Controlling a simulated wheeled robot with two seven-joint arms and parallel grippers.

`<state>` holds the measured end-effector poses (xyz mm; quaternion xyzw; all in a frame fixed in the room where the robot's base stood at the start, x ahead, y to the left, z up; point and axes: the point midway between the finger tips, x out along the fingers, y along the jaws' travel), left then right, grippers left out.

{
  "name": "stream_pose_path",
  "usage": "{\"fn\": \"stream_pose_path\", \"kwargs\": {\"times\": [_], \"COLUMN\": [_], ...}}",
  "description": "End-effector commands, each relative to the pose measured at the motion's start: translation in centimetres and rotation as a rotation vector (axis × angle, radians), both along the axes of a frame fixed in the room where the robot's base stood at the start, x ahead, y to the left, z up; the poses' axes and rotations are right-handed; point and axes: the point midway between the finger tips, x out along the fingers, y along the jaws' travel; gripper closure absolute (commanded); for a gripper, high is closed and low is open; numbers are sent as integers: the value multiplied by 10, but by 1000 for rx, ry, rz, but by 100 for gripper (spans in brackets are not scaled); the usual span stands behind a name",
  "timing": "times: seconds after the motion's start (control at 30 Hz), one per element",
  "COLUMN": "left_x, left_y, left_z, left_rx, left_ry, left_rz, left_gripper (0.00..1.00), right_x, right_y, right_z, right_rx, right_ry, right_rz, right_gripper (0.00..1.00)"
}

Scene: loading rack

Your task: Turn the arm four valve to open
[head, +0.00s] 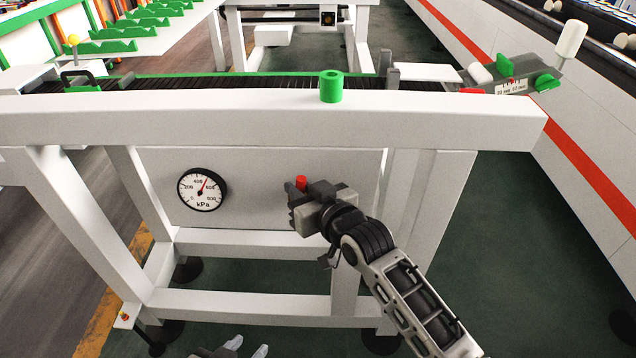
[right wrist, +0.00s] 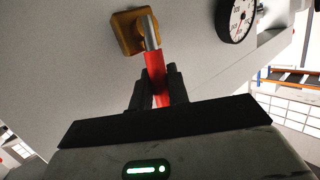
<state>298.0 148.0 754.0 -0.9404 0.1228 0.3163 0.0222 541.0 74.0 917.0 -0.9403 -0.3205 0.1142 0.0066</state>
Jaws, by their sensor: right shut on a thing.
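The valve has a red lever handle (right wrist: 157,72) with a bare metal stem and a brass-coloured body (right wrist: 127,33) on the white panel in the right wrist view. The handle's red end (head: 301,182) shows in the head view; the valve body is hidden there. My right gripper (right wrist: 157,92) is shut on the red handle, one finger on each side; it also shows in the head view (head: 296,196). My left gripper (head: 247,347) is at the bottom edge of the head view, partly cut off, with its fingertips apart and empty.
A round kPa gauge (head: 202,189) sits on the panel left of the valve. A white beam (head: 230,120) crosses above, with a green cylinder (head: 331,86) on top. A conveyor (head: 220,83) runs behind it. The frame's white legs stand on both sides.

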Motion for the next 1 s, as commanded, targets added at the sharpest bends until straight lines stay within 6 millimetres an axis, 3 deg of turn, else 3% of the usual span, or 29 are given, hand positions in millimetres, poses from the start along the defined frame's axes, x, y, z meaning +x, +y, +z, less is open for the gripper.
{"fn": "stream_pose_path", "kwargs": {"times": [0.4,0.43,0.47,0.8,1.0], "left_x": [0,0,0,0,0], "left_y": [0,0,1,1,1], "left_z": [0,0,0,0,2], "left_rx": [1,1,1,1,0], "left_ry": [1,1,1,1,0], "left_rz": [1,1,1,2,2], "left_gripper": [64,64,64,64,64], "right_x": [0,0,0,-2,-21], "right_y": [3,2,2,1,-14], "right_z": [0,0,0,0,5], "right_rx": [-10,-9,-9,-8,-8], "right_ry": [-2,-2,-2,0,-1], "right_rz": [4,3,3,3,3], "right_gripper": [100,80,75,75,75]}}
